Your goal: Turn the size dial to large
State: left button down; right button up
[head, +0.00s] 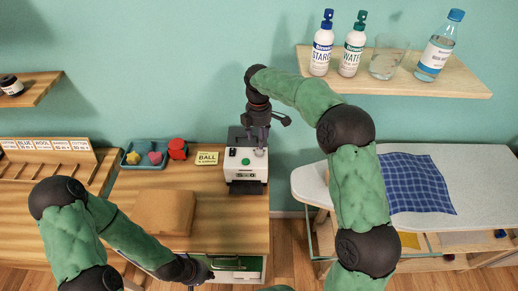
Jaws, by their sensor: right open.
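A small white machine (238,171) with a dark top and dark base stands at the right end of the wooden counter. A green round button shows on its front, with a small display below. My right gripper (261,142) points down at the upper right of the machine's front, where the size dial seems to be. It is open, and its fingers largely cover that spot; I cannot tell whether they touch the dial or how it is set. My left gripper (203,273) is low at the counter's front edge, near a drawer; its fingers are too dark and small to read.
A yellow "BALL" note (207,158), a blue tray (145,153) with small coloured items and a brown block (163,212) lie on the counter (228,215). A shelf (400,82) with bottles and a glass is at upper right. An ironing board (480,185) with blue checked cloth stands right.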

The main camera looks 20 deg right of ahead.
aim_at(259, 150)
notch_tip(259, 150, down, 6)
jog(key=shift+s+f+b, duration=0.1)
jog(key=shift+s+b, duration=0.05)
jog(key=shift+b, duration=0.45)
grip_shut()
